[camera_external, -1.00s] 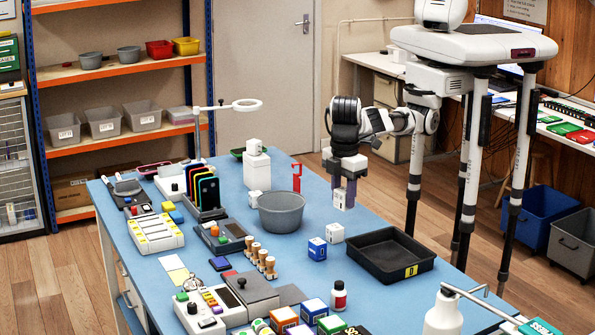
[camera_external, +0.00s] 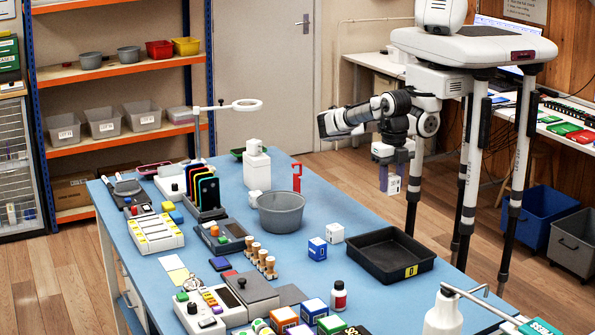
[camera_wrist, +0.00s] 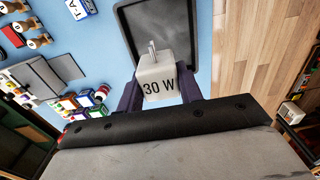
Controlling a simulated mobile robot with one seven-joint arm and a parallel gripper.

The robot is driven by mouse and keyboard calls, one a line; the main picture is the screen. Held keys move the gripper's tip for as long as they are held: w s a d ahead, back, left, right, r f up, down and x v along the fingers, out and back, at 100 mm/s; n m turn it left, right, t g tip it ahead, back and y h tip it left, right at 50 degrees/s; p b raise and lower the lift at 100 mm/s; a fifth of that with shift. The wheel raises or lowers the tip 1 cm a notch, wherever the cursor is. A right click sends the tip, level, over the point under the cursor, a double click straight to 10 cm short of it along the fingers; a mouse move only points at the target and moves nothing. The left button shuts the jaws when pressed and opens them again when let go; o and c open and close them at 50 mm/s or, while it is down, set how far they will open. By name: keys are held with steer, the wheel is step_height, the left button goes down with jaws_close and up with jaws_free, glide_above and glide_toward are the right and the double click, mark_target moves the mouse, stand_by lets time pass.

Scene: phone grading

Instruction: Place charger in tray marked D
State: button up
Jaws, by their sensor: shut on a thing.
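The charger is a small white block marked "30 W" with metal prongs, clear in the wrist view (camera_wrist: 158,80). My gripper (camera_external: 390,184) is shut on the charger (camera_external: 394,185) and holds it in the air, above and behind the tray in the external view. The tray marked D is a black rectangular tray (camera_external: 372,268) with a yellow label on its front wall, at the table's right edge. It looks empty. In the wrist view the tray (camera_wrist: 189,20) lies beyond the charger, which hides part of it.
A white cube (camera_external: 334,233) and a blue-and-white box (camera_external: 317,249) stand left of the tray. A grey bowl (camera_external: 281,212) and a red stand (camera_external: 297,178) are farther left. A small bottle (camera_external: 339,295) stands in front of the tray.

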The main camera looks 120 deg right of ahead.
mark_target(386, 258)
step_height(386, 258, down, 19)
steer(key=shift+f+p, duration=0.2)
steer(key=shift+p, duration=0.25)
steer(key=shift+f, duration=0.1)
steer(key=o, duration=1)
step_height(386, 258, up, 12)
steer(key=shift+r+b, duration=0.15)
steer(key=shift+b, duration=0.5)
